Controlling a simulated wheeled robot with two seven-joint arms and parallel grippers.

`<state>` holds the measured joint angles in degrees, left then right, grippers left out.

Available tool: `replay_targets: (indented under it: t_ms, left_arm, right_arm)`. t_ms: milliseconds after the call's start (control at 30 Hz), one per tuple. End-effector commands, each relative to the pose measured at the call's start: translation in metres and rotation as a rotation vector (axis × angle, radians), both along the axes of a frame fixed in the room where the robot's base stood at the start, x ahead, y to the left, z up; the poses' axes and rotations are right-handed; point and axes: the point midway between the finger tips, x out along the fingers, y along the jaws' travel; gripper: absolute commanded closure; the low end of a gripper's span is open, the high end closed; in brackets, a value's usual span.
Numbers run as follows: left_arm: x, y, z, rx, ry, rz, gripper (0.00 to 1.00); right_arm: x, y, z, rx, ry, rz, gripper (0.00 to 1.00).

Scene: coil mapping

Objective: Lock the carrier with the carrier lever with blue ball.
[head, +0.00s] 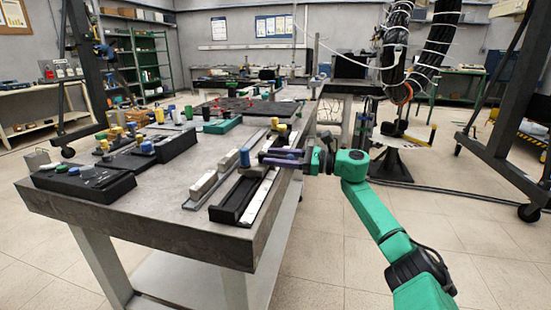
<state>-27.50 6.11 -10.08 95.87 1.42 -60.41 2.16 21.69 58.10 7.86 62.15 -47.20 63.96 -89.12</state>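A long black rail (233,203) runs along the right side of the grey table. A small upright blue piece (244,157) stands on a grey block (252,171) partway along it; I take these as the lever's blue ball and the carrier, but the shapes are too small to be sure. My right gripper (262,157) reaches in from the right over the table edge. Its two purple fingers point left, apart and with nothing visible between them. The fingertips are just right of the blue piece; I cannot tell whether they touch it. My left gripper is out of view.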

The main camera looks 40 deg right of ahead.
Motion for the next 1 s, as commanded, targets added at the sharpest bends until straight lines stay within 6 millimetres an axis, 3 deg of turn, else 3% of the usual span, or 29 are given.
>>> replay_targets:
  t_ms: [333,467,700,1000]
  left_arm:
    - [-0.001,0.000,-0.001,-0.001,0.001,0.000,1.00]
    - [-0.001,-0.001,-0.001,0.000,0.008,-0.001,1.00]
    - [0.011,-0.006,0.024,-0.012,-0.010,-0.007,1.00]
    - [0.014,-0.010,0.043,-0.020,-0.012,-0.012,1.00]
  right_arm:
    - [-0.001,0.000,-0.001,-0.001,0.002,0.001,0.46]
    - [-0.010,-0.008,-0.003,-0.001,0.004,-0.001,0.46]
    - [-0.051,-0.036,-0.004,-0.002,0.005,-0.001,0.46]
    - [-0.106,-0.076,-0.002,-0.001,0.003,-0.002,0.46]
